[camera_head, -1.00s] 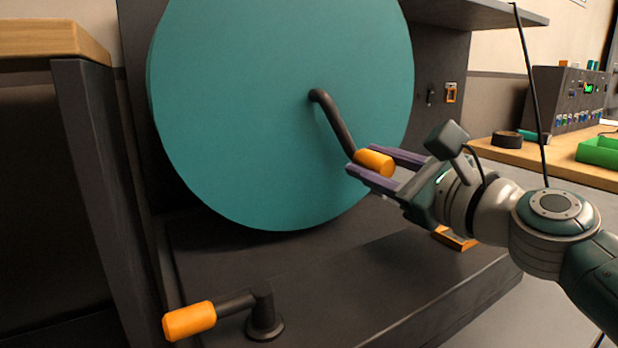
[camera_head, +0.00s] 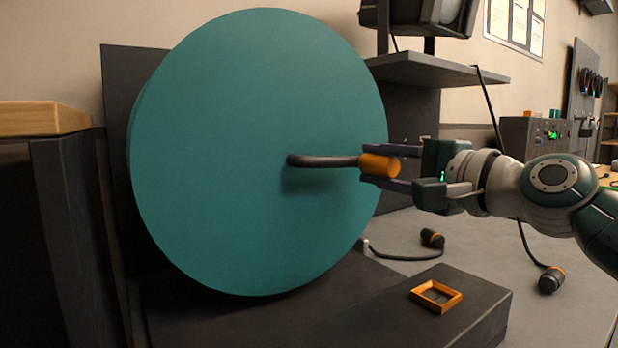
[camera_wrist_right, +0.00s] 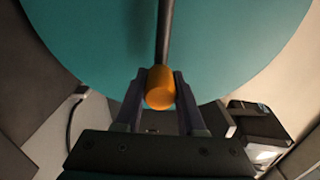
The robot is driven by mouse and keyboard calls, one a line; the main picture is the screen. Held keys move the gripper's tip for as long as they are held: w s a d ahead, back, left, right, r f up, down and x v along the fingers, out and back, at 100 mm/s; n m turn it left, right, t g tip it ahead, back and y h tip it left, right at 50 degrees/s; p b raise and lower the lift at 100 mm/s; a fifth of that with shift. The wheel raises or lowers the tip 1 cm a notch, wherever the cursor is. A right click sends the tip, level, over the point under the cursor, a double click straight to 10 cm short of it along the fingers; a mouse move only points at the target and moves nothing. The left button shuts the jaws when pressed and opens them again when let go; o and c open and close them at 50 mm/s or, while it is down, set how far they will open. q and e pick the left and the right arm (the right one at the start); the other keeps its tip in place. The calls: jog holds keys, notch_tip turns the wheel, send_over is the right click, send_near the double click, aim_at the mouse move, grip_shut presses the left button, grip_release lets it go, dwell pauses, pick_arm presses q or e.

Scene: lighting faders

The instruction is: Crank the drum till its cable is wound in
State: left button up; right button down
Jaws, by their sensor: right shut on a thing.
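The teal drum (camera_head: 230,220) stands upright on a dark base, its round face toward me. A dark crank arm (camera_head: 322,161) runs from near the drum's middle out to the right, about level, and ends in an orange handle (camera_head: 379,166). My right gripper (camera_head: 378,165) is shut on this handle, one finger above and one below. In the right wrist view the handle (camera_wrist_right: 160,88) sits between both fingers, with the crank arm behind it. A black cable (camera_head: 405,257) with an orange-ringed end (camera_head: 432,238) lies on the floor right of the drum. My left gripper is not in view.
An orange square frame (camera_head: 436,296) lies on the dark base block (camera_head: 480,310) at front right. A wood-topped bench (camera_head: 45,118) stands close on the left. A grey shelf (camera_head: 440,68) juts out behind my right gripper. Another plug (camera_head: 551,279) lies on the floor at right.

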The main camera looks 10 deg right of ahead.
aim_at(319, 78)
notch_tip(319, 78, up, 3)
jog(key=n+p, duration=0.1)
jog(key=n, duration=0.2)
jog(key=shift+a, duration=0.1)
jog(key=r+n+p, duration=0.1)
jog(key=a+r+n+p, duration=0.1)
jog(key=r+n+p, duration=0.1)
jog(key=shift+s+n, duration=0.2)
jog(key=shift+n, duration=0.1)
jog(key=shift+s+a+r+n+p, duration=0.5)
jog(key=shift+a+r+n+p, duration=0.3)
jog(key=shift+a+n+p, duration=0.95)
jog(key=shift+s+a+r+n+p, duration=0.5)
jog(key=shift+a+r+n+p, duration=0.45)
jog(key=shift+n+p, duration=1.4)
jog(key=shift+s+a+r+n+p, duration=0.5)
jog(key=shift+a+r+n+p, duration=0.2)
jog(key=shift+a+n+p, duration=1.05)
jog(key=shift+d+n, duration=0.2)
jog(key=shift+n, duration=0.15)
jog(key=c, duration=0.5)
grip_release()
